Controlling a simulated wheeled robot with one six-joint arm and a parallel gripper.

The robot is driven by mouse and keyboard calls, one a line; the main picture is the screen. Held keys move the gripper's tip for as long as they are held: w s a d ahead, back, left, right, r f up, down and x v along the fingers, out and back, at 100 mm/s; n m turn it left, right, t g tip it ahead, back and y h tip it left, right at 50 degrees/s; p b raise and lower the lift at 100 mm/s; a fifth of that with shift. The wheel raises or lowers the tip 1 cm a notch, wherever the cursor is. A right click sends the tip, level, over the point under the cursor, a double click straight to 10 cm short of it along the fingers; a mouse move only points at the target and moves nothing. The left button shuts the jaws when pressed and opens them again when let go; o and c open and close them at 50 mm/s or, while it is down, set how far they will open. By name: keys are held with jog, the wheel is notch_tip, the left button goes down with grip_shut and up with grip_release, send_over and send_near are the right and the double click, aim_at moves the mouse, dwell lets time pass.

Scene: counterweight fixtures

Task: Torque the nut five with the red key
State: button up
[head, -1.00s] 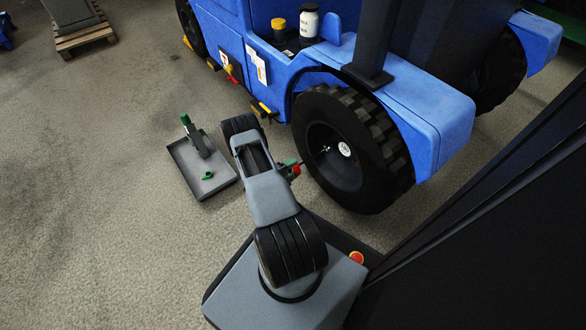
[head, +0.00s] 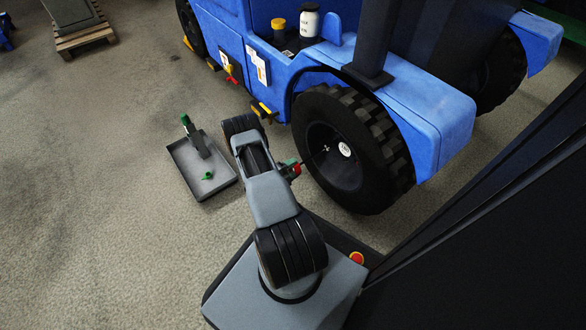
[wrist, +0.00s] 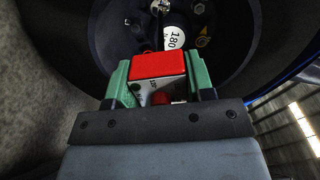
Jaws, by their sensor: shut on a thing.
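My gripper (wrist: 158,85) has green fingers and is shut on the red key (wrist: 158,65), a red-topped block with a grey front. In the head view my gripper (head: 290,168) is beside the wheel (head: 312,190), left of its hub, with a bit of the red key showing. A thin dark shaft seems to run from it toward the hub. In the wrist view a shiny metal fitting (wrist: 160,7) shows at the top edge, beyond the key. Whether the key's tip touches a nut is hidden, and I cannot tell which nut is number five.
A white "180" label (wrist: 174,38) is on the wheel's hub. The blue vehicle (head: 430,110) stands over the wheel. A grey tray (head: 220,186) with a green-topped tool (head: 194,136) and a small green piece (head: 207,176) lies left of my arm. Open floor is further left.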

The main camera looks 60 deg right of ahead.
jog(key=shift+b+x, duration=0.3)
jog(key=shift+x, duration=1.35)
dwell(0.7)
dwell(0.4)
jog(key=m, duration=0.5)
jog(key=shift+r+m, duration=0.1)
jog(key=shift+m, duration=1.1)
jog(key=m, duration=0.4)
jog(key=shift+a, duration=0.15)
